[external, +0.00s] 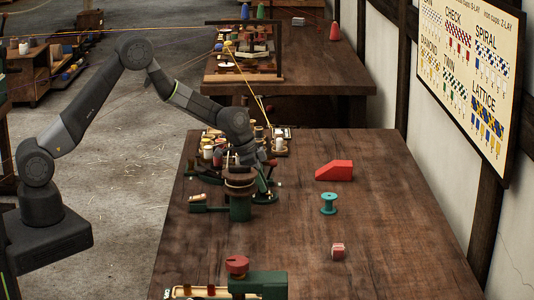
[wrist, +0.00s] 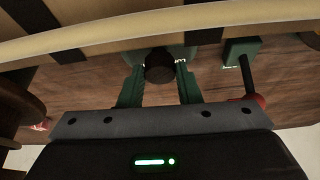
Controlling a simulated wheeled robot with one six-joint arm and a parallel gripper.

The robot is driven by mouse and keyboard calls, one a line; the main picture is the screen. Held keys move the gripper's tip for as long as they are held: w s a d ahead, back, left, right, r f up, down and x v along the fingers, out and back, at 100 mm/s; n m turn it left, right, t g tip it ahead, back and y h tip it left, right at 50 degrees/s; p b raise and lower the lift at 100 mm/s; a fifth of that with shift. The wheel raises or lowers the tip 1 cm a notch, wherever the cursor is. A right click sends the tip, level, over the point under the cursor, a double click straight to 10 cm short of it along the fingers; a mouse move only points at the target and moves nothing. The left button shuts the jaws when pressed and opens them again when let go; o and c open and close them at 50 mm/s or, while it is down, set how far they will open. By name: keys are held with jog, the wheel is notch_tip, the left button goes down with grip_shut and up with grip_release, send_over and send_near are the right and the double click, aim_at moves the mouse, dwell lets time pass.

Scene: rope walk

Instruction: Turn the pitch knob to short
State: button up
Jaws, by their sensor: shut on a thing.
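The pitch knob (wrist: 159,68) is a dark round knob on a green mount in the wrist view. My gripper (wrist: 160,85) has its two green fingers on either side of it, shut on it. Small pale marks sit beside the knob, too small to read, so its setting cannot be told. In the external view the green machine with a brown round top (external: 240,207) stands at the table's left edge. My wrist comes down behind it, and the fingertips and the knob are hard to make out there.
A lever with a red ball end (wrist: 248,85) stands right of the knob; a pale curved band (wrist: 90,42) crosses above. The table's right side is mostly clear.

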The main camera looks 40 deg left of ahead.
jog(key=m+b, duration=0.1)
jog(key=b, duration=0.1)
jog(key=m+b, duration=0.1)
jog(key=b, duration=0.1)
jog(key=shift+w+a+f+m+g+h+b, duration=0.1)
jog(key=shift+f+m+g+h+b, duration=0.25)
jog(key=shift+m+g+h, duration=0.05)
jog(key=shift+r+m+g+b, duration=0.2)
jog(key=shift+m+g+b, duration=0.3)
jog(key=shift+m+b, duration=0.6)
jog(key=shift+w+r+m+g+b, duration=0.15)
jog(key=shift+m+g+b, duration=0.35)
jog(key=shift+m, duration=1.1)
jog(key=shift+h, duration=0.3)
jog(key=o, duration=1)
jog(key=shift+c, duration=0.2)
jog(key=v, duration=1.4)
